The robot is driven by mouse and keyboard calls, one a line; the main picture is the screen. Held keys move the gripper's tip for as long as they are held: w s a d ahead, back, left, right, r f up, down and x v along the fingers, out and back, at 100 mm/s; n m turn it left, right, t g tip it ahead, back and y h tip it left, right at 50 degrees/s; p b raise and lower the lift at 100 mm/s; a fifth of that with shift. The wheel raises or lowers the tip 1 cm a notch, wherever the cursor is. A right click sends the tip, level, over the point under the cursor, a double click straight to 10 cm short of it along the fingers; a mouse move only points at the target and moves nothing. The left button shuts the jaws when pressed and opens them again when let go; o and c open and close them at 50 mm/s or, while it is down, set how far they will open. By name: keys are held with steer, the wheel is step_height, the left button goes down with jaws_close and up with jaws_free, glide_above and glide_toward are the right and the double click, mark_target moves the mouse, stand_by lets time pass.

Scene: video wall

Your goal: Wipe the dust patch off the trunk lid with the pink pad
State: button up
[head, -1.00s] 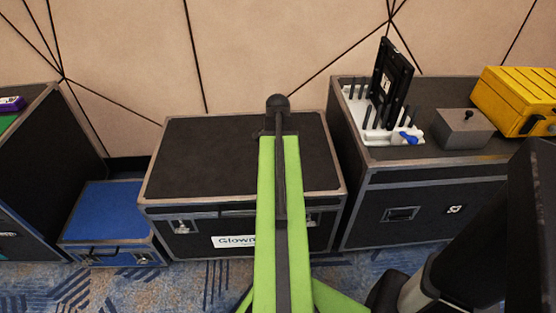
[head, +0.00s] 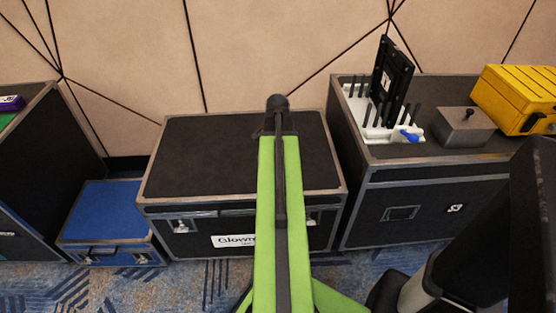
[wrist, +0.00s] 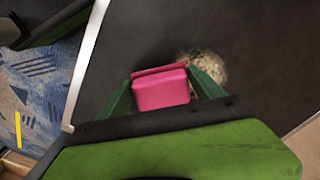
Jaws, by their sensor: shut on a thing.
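The trunk is the black case in the middle with metal edging, and its flat dark lid (head: 205,155) faces up. In the wrist view the lid (wrist: 130,40) fills most of the picture. The dust patch (wrist: 212,66) is a pale, speckled, roundish smudge on the lid, just beyond and right of the pad. My gripper (wrist: 163,78) is shut on the pink pad (wrist: 162,92), with a green finger on each side. The right finger overlaps part of the patch. I cannot tell whether the pad touches the lid. My arm hides pad and patch in the head view.
A taller case (head: 375,205) stands close on the right, carrying a white rack (head: 378,133), a grey box (head: 462,127) and a yellow case (head: 515,98). A low blue-topped case (head: 105,212) is at left. The wall (head: 150,60) is behind.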

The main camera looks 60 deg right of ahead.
steer(key=shift+f+b, duration=0.5)
steer(key=shift+f, duration=0.05)
steer(key=shift+d, duration=0.1)
steer(key=shift+w+d+r, duration=0.15)
steer(key=shift+w+d, duration=0.8)
steer(key=shift+d, duration=0.3)
steer(key=shift+w+d, duration=0.5)
steer(key=shift+d, duration=0.25)
steer(key=shift+w+d, duration=0.5)
steer(key=shift+d, duration=0.2)
steer(key=shift+w+d, duration=0.15)
